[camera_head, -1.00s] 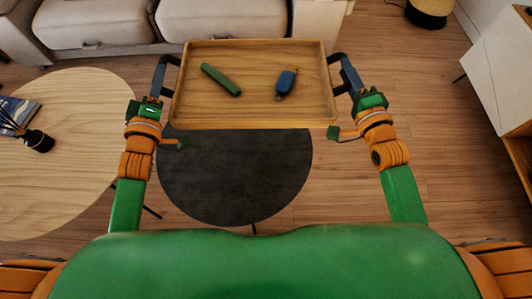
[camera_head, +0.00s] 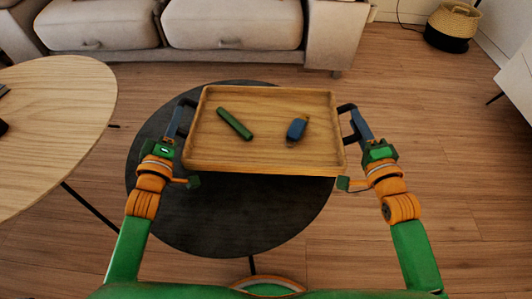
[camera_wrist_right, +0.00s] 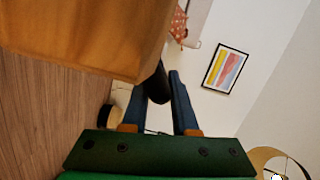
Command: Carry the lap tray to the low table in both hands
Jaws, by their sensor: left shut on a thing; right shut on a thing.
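The wooden lap tray (camera_head: 265,153) is held roughly level between my two arms, overlapping the dark round low table (camera_head: 245,222) in the head view. The tray's height above the table is hard to judge. A green stick-shaped item (camera_head: 235,123) and a small blue item (camera_head: 297,128) lie in it. My left gripper (camera_head: 182,112) is shut on the tray's dark left handle. My right gripper (camera_head: 352,115) is shut on the right handle. In the right wrist view the tray's side (camera_wrist_right: 85,30) fills the upper left, with the right fingers (camera_wrist_right: 160,95) at the dark handle.
A larger pale wood table (camera_head: 50,125) stands at the left, close to my left arm. A light sofa (camera_head: 230,25) is beyond the dark table. A basket (camera_head: 452,25) and a white cabinet (camera_head: 515,75) are at the right. Wood floor at right is clear.

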